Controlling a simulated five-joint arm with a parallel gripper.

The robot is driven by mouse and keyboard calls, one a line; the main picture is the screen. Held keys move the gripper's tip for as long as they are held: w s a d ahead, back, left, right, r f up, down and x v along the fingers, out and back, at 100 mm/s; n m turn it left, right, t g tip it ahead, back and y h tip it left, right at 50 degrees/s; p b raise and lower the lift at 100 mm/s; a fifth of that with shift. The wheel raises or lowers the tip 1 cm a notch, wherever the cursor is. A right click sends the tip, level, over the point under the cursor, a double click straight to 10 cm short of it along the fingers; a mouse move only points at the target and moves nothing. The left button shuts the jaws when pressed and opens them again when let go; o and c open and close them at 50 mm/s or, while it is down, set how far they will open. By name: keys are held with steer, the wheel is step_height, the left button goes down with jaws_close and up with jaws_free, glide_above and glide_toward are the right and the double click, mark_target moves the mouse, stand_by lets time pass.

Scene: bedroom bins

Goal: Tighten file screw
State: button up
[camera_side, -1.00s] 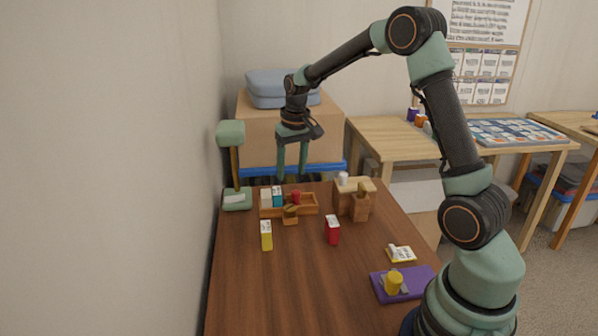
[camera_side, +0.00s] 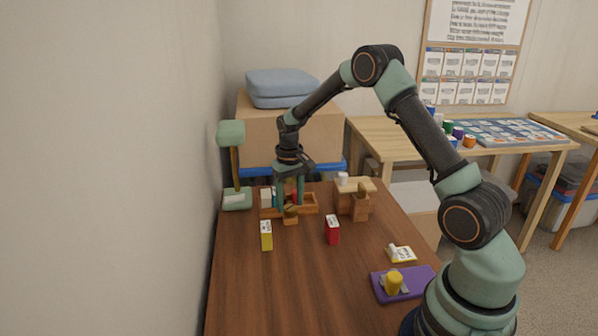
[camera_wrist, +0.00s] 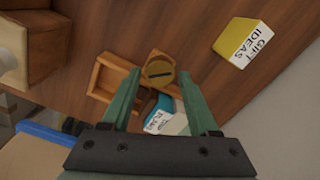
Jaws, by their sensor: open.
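A round brown screw head with a dark slot (camera_wrist: 159,71) shows in the wrist view, on a small wooden block at the edge of the wooden file tray (camera_wrist: 98,92). In the side view the block (camera_side: 290,215) stands at the front of the tray (camera_side: 309,203). My gripper (camera_side: 289,206) is open, pointing down over the tray and block. In the wrist view its green fingertips (camera_wrist: 159,73) lie either side of the screw head, apart from it as seen. Contact cannot be judged. A teal-and-white file card (camera_wrist: 163,118) shows between the fingers.
A yellow box (camera_side: 266,236) and a red box (camera_side: 332,230) stand in front of the tray. A wooden holder (camera_side: 360,207) is to the right, a green lamp (camera_side: 235,170) to the left. A purple pad (camera_side: 414,279) lies near my base. The table's front left is clear.

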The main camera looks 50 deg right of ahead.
steer(key=shift+f, duration=0.8)
jaws_close()
steer(key=shift+m, duration=0.3)
steer(key=m, duration=0.3)
steer(key=shift+m, duration=2.1)
